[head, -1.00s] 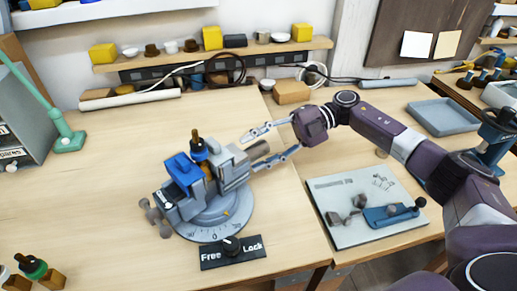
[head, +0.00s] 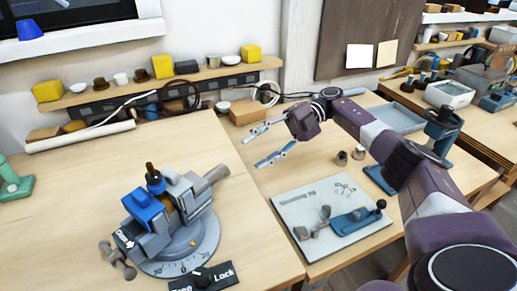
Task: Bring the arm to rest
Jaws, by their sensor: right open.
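My right gripper (head: 267,143) is open and empty. It is held above the bench, to the upper right of the vise and apart from it. My right arm comes in from the lower right. The grey vise (head: 186,193) with blue jaw pieces stands on a round dial base (head: 205,237). A small dark-tipped part (head: 154,178) stands upright between the jaws. A black Free/Lock plate (head: 215,278) with a knob lies in front, partly cut off by the lower edge. My left gripper is not in view.
A pale board (head: 298,213) with grey parts and a blue tool (head: 358,219) lies right of the vise. Two small metal cups (head: 350,155) stand behind it. A cardboard box (head: 247,112) and a blue tray (head: 398,118) are further back. The left bench top is mostly clear.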

